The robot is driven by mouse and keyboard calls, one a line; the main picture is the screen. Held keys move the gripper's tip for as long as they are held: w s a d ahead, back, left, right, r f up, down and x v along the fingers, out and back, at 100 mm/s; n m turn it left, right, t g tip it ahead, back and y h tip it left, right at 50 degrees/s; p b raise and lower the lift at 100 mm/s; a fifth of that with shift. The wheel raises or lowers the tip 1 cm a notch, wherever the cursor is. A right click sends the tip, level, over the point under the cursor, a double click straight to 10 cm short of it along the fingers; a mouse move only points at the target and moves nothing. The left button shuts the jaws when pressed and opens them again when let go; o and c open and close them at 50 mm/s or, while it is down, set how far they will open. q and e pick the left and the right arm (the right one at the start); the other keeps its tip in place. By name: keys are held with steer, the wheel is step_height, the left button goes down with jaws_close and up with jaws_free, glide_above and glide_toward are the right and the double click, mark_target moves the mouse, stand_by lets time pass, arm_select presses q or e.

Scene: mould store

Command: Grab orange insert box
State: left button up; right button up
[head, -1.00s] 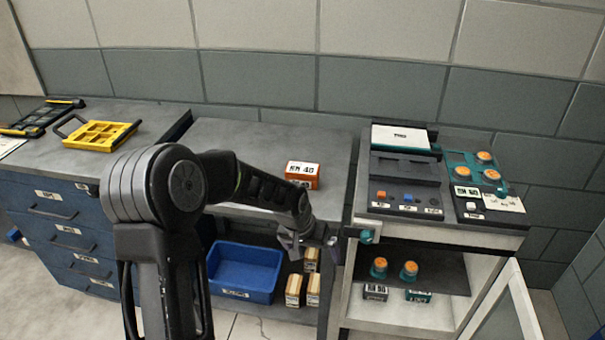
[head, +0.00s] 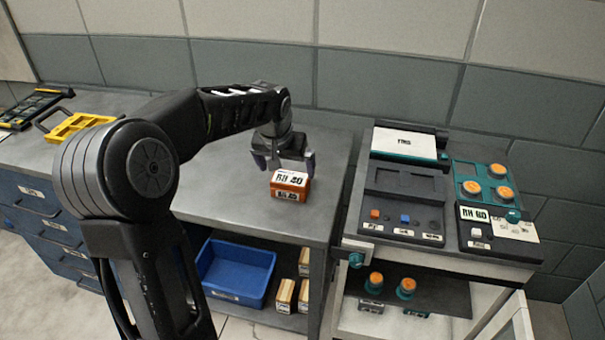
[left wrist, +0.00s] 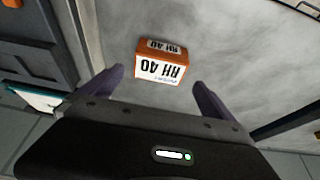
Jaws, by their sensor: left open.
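The orange insert box (head: 290,186) sits on the grey worktop, with a white label reading "RH 40" on its top and another on its front. It also shows in the left wrist view (left wrist: 161,64), ahead of the fingertips and roughly between their lines. My left gripper (head: 284,164) is open and empty, just behind and above the box in the head view. Its two purple-grey fingers (left wrist: 157,82) are spread apart in the left wrist view, and I see no contact with the box. My right gripper is not in view.
The worktop (head: 230,200) around the box is clear. A trolley (head: 440,243) with a dark device and orange-capped parts stands to the right. A blue bin (head: 236,272) and tan boxes (head: 285,294) sit on the shelf below. A yellow tray (head: 75,127) lies at left.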

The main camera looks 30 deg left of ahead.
mark_target(290, 179)
arm_select(q)
steer(key=shift+w, duration=0.2)
steer(key=shift+s+r, duration=0.1)
steer(key=shift+s, duration=0.2)
steer(key=shift+x, duration=1.4)
steer(key=shift+r, duration=0.1)
steer(key=shift+p+x, duration=0.85)
steer(key=shift+x, duration=1.8)
steer(key=shift+d, duration=0.1)
steer(key=shift+s, duration=0.1)
steer(key=c, duration=1.7)
